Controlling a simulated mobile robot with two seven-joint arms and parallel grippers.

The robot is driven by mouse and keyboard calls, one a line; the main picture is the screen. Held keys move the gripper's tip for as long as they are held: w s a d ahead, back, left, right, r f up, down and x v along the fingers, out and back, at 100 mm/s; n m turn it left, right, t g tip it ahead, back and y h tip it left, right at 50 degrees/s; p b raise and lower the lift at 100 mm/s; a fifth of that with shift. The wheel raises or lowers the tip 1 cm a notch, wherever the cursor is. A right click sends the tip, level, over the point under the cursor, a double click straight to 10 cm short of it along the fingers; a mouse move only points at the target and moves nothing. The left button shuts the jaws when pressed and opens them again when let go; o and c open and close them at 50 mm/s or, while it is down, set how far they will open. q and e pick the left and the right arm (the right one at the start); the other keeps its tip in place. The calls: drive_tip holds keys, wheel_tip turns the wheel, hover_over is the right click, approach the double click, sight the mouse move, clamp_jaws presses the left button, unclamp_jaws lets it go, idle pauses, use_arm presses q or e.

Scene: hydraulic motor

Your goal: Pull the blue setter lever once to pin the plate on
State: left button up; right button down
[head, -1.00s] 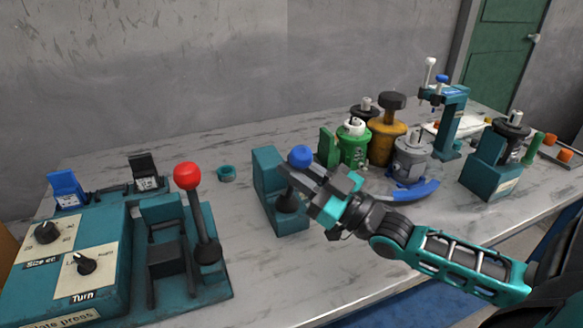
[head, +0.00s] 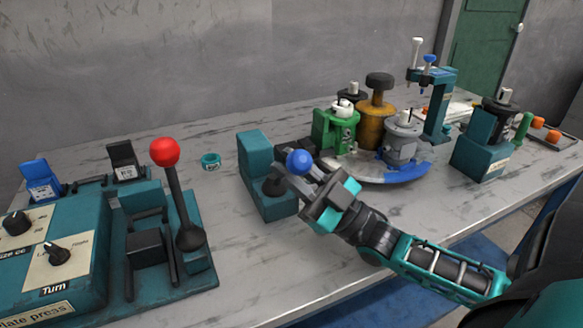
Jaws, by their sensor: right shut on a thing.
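The blue setter lever has a round blue knob (head: 299,161) on a dark pivot (head: 273,186), mounted on a teal block (head: 254,157). My right gripper (head: 298,176) is shut on the lever at the knob, which shows between and above its fingers. The lever leans to the right, and the gripper hides most of its shaft. Behind it, a round turntable with a blue section (head: 408,174) carries a green motor (head: 341,127), a yellow one (head: 375,118) and a grey one (head: 403,140). My left gripper is not in view.
A plate press (head: 60,245) with a red-knobbed lever (head: 165,152) stands at the left. A teal press stand (head: 440,105) and a teal block with a black part (head: 483,152) stand at the right. The front middle of the table is clear.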

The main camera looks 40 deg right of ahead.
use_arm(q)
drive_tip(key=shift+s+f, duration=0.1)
use_arm(e)
drive_tip(key=shift+f, duration=0.1)
drive_tip(key=c, duration=1.2)
unclamp_jaws()
drive_tip(key=shift+s, duration=0.1)
drive_tip(key=shift+r, duration=0.4)
wheel_tip(320, 180, up, 9)
drive_tip(key=p, duration=0.3)
drive_tip(key=shift+a+r, duration=0.1)
drive_tip(key=shift+r, duration=0.05)
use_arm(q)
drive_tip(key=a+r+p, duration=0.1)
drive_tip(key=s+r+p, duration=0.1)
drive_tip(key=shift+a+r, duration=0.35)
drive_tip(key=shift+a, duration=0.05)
use_arm(e)
wheel_tip(320, 180, up, 10)
drive_tip(key=shift+r, duration=0.1)
